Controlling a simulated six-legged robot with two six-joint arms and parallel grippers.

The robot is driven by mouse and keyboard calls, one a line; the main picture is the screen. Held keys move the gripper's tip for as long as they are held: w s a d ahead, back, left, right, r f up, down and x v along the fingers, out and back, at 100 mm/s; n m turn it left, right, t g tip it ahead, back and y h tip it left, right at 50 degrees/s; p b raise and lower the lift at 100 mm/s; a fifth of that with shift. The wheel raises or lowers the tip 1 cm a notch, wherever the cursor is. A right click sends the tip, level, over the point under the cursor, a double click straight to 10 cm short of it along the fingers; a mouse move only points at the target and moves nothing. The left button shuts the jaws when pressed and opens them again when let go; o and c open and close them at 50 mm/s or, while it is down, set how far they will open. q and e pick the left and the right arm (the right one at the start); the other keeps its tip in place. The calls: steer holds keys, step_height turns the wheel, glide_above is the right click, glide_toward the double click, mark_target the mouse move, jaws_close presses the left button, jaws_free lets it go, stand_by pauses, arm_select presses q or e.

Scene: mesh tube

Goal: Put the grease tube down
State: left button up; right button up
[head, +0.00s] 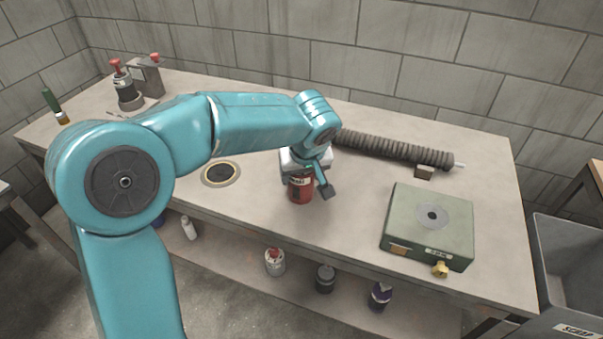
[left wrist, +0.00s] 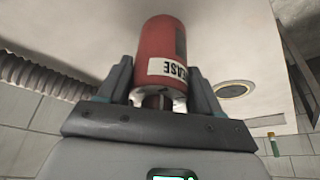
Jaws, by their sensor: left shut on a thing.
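The grease tube is a red cylinder with a white label; in the head view the grease tube (head: 300,189) is near the middle of the bench (head: 330,255). My left gripper (head: 313,187) is shut on it, with a dark fingertip on its right side. In the left wrist view the grease tube (left wrist: 160,50) stands between the two fingers of my left gripper (left wrist: 163,85), its label partly reading "EASE". I cannot tell whether the tube touches the bench top. My right gripper is in neither view.
A dark ribbed hose (head: 385,148) lies behind and to the right. A green box (head: 428,225) stands at the right. A round dark disc with a pale rim (head: 220,173) is left of the tube. Several bottles stand on the lower shelf (head: 235,265). A grey scrap bin (head: 575,265) is beyond the right edge.

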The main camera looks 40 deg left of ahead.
arm_select(q)
steer(key=shift+s+r, duration=0.1)
steer(key=shift+r, duration=0.05)
steer(key=shift+f, duration=0.2)
steer(key=o, duration=1.2)
steer(key=shift+c, duration=0.2)
steer(key=shift+r, duration=0.1)
steer(key=shift+r, duration=0.25)
steer(key=p+v, duration=0.1)
steer(key=v, duration=1)
steer(key=shift+d+r+p, duration=0.25)
steer(key=shift+r+p, duration=0.05)
steer(key=shift+p, duration=0.1)
steer(key=shift+s, duration=0.1)
